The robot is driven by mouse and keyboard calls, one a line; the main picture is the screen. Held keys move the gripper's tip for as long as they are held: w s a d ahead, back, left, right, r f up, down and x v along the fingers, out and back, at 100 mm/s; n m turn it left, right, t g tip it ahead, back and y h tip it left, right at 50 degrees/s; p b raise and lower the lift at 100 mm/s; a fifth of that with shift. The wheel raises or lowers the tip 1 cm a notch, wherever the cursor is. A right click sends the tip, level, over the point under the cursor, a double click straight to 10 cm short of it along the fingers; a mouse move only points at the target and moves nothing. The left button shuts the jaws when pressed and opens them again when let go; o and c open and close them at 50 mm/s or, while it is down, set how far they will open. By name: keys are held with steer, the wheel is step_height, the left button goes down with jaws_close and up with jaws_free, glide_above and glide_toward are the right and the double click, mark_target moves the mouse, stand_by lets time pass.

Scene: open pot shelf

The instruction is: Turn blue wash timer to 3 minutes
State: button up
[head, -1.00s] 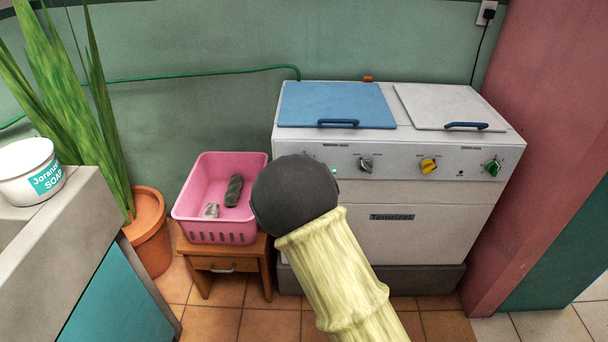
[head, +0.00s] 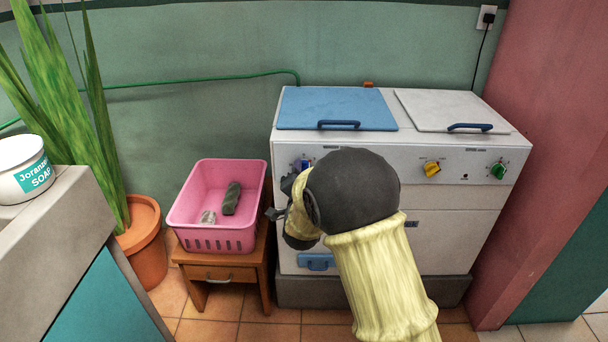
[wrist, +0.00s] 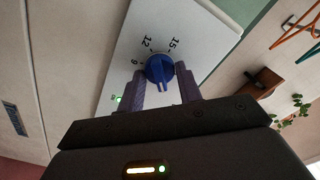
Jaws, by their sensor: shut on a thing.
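The blue wash timer knob (wrist: 160,68) is on the white front panel of the washer, with the marks 9, 12 and 15 readable around it in the wrist view. Its raised ridge points toward the bottom of that picture. My gripper (wrist: 160,75) has one finger on each side of the knob and is shut on it. In the head view the blue knob (head: 301,165) shows at the panel's left end. My arm's dark elbow and yellow sleeve cover part of the panel there, and the fingers are hard to make out.
The washer (head: 455,195) also has a yellow knob (head: 432,169) and a green knob (head: 498,171). A pink basket (head: 205,237) stands on a small wooden stool (head: 199,275) just left of the washer. A pink wall (head: 540,150) is close on the right.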

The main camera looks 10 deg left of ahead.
steer(key=o, duration=1)
steer(key=s, duration=0.5)
steer(key=s+d+p, duration=0.1)
steer(key=s, duration=0.5)
steer(key=s+d+p, duration=0.1)
steer(key=s, duration=0.5)
steer(key=shift+s+d, duration=0.15)
steer(key=shift+d, duration=0.1)
